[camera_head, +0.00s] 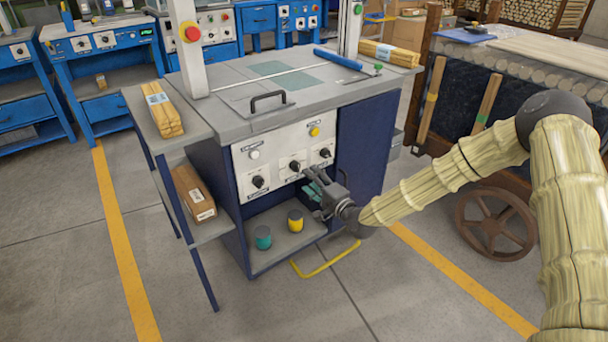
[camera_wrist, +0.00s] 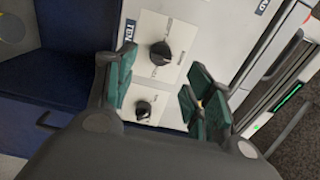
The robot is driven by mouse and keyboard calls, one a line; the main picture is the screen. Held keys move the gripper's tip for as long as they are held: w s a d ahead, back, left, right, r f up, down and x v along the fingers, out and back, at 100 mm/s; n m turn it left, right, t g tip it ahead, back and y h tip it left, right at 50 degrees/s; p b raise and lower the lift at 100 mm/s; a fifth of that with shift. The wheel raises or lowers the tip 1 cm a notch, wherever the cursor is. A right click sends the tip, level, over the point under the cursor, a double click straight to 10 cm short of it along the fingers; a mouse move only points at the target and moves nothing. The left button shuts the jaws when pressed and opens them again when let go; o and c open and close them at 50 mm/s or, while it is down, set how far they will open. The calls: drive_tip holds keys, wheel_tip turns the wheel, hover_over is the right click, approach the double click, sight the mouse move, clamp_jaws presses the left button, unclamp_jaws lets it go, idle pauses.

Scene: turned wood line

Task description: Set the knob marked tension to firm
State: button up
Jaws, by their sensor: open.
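The white control panel (camera_head: 285,158) on the front of the blue cabinet carries three black knobs: a left knob (camera_head: 258,182), a middle knob (camera_head: 294,165) and a right knob (camera_head: 325,153). My gripper (camera_head: 317,187) is in front of the panel's lower right part, apart from it. In the wrist view its green-padded fingers (camera_wrist: 162,92) are spread and empty. One black knob (camera_wrist: 160,53) shows beyond the fingertips, and another knob (camera_wrist: 143,108) lies between them in the picture. A partly hidden blue label (camera_wrist: 128,30) reading "TEN" is beside the upper knob. The knob settings are too small to read.
A white button (camera_head: 253,155) and a yellow button (camera_head: 315,132) are on the panel. A yellow bar (camera_head: 325,262) sticks out near the floor. A wooden-wheeled cart (camera_head: 495,222) is at right.

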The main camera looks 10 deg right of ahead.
drive_tip(key=shift+v, duration=2.25)
drive_tip(key=s+a+f+n+g+h, duration=0.15)
drive_tip(key=s+f+g, duration=0.25)
drive_tip(key=s+f, duration=0.6)
drive_tip(key=s+a+f+n+g+h, duration=0.1)
drive_tip(key=s+a+f+n+g, duration=0.2)
drive_tip(key=s+f, duration=0.6)
drive_tip(key=s+d+f+n+g+h, duration=0.1)
drive_tip(key=s+d+f+g, duration=0.15)
drive_tip(key=s, duration=0.45)
drive_tip(key=s+d+f+n+g+h, duration=0.1)
drive_tip(key=s+d+f+n, duration=0.15)
drive_tip(key=s, duration=0.45)
drive_tip(key=s+d+f+n+g+h, duration=0.1)
drive_tip(key=s+d+f+g+h, duration=0.1)
drive_tip(key=s+f, duration=0.35)
drive_tip(key=s+d+r+n+g+h, duration=0.1)
drive_tip(key=s+d+r+g, duration=0.15)
drive_tip(key=s, duration=0.45)
drive_tip(key=s+d+r+n+g+h, duration=0.1)
drive_tip(key=s+d+n+h, duration=0.1)
drive_tip(key=s+d, duration=0.35)
wheel_tip(320, 180, up, 21)
drive_tip(key=a+p, duration=0.1)
drive_tip(key=p, duration=2.1)
drive_tip(key=shift+s+a, duration=0.15)
drive_tip(key=shift+s, duration=0.15)
